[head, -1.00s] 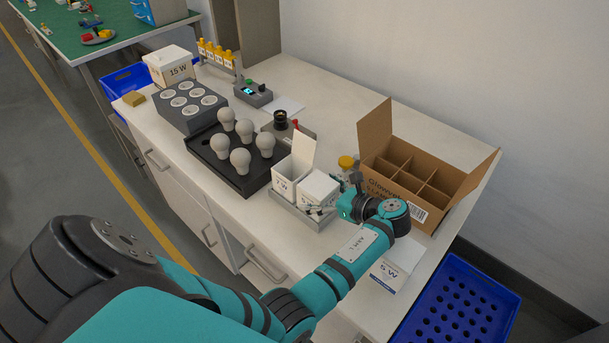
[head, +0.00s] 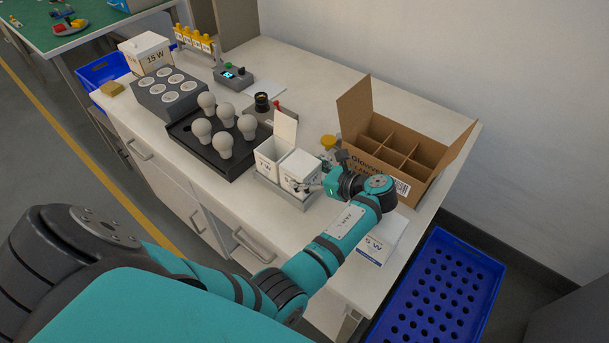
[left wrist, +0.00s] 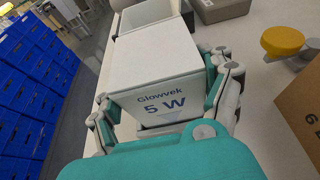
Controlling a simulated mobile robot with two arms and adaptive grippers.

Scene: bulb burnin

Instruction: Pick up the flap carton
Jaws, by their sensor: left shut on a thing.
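A closed white carton (head: 299,166) stands at the right end of a small grey tray (head: 296,204). In the left wrist view this carton (left wrist: 152,62) reads "Glowvek 5 W". My left gripper (head: 311,186) is shut on it, with fingers along two opposite sides in the left wrist view (left wrist: 165,106). The carton looks upright; I cannot tell whether it is clear of the tray. An open white carton (head: 268,154) with its flap raised stands right beside it on the tray. My right gripper is not in view.
A brown divided box (head: 402,157) stands behind my left gripper. Another white carton (head: 376,245) is by the front edge. A black tray of bulbs (head: 190,143) lies left. A yellow-topped thing (head: 328,142) is close behind. A blue crate (head: 447,287) stands right, below the table.

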